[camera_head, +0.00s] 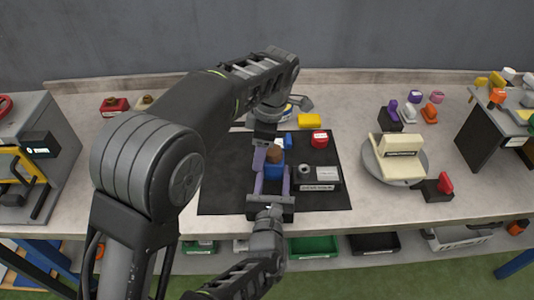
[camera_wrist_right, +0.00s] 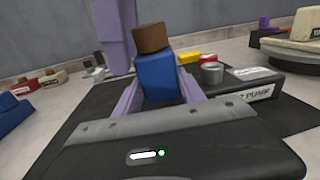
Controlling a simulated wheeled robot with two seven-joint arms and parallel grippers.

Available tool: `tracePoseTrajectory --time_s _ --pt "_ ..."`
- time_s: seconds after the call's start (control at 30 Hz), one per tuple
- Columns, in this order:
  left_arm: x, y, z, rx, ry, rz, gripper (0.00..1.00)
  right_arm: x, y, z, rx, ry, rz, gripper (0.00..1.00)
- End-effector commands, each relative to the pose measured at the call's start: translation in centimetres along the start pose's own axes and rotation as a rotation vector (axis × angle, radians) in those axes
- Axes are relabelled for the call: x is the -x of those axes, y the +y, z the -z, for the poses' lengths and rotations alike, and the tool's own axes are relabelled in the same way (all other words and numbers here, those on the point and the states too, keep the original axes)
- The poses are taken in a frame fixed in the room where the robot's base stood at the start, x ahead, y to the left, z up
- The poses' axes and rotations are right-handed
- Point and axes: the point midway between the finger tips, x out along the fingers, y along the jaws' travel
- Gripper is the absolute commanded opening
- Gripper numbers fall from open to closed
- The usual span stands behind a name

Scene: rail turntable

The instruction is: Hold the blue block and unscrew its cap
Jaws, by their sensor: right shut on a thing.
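The blue block (camera_head: 275,171) stands upright over the black mat, with a brown cap (camera_head: 273,154) on its top. In the right wrist view the blue block (camera_wrist_right: 158,76) and brown cap (camera_wrist_right: 151,38) show close up, centred. My right gripper (camera_head: 272,178) reaches in from the front, its purple fingers on both sides of the block, shut on it. My left gripper (camera_head: 260,155) comes down from above, beside and behind the cap. Its purple finger (camera_wrist_right: 121,38) stands left of the cap in the wrist view; its jaw opening is not clear.
A dark box with a label (camera_head: 318,178) sits on the black mat (camera_head: 225,195) right of the block. A red item (camera_head: 319,139) and yellow block (camera_head: 309,121) lie behind. A round turntable (camera_head: 415,170) stands at right. Mat space left of the block is clear.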

Motion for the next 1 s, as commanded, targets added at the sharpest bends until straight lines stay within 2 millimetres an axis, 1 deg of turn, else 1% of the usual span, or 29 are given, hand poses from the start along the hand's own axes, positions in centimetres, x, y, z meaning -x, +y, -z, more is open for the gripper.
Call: tracePoseTrajectory --time_s 0.03,0.2,0.27,0.33,0.57,0.67,0.77,0.9,1.0 --pt "-0.4 -1.0 -2.5 -0.097 -0.011 0.001 0.65 -0.8 4.2 -0.8 -0.044 -0.029 -0.065 0.00" --pt "-0.3 -1.2 -2.6 -0.374 -0.009 -0.042 0.65 -0.8 4.1 -0.6 -0.043 -0.026 -0.062 0.00" --pt "-0.3 -1.2 -2.6 -0.433 -0.009 -0.052 0.65 -0.8 4.0 -0.5 -0.041 -0.025 -0.061 0.00" --pt "-0.3 -1.2 -2.7 -0.463 -0.008 -0.057 0.65 -0.8 4.0 -0.5 -0.042 -0.024 -0.060 0.00" --pt "-0.3 -1.2 -2.5 -0.463 -0.006 -0.058 0.65 -0.8 3.9 -0.4 -0.043 -0.022 -0.059 0.00" --pt "-0.3 -1.3 -2.5 -0.510 -0.006 -0.064 0.65 -0.8 3.9 -0.3 -0.043 -0.021 -0.059 0.00" --pt "-0.2 -1.7 -2.4 -0.640 -0.008 -0.085 0.65 -0.8 3.9 -0.3 -0.043 -0.021 -0.059 0.00" --pt "-0.2 -2.1 -2.2 -0.863 -0.010 -0.122 0.65 -0.8 4.0 -0.4 -0.044 -0.022 -0.059 0.00" --pt "-0.2 -2.3 -2.1 -0.956 -0.009 -0.137 0.65 -0.7 4.0 -0.5 -0.045 -0.022 -0.059 0.00"
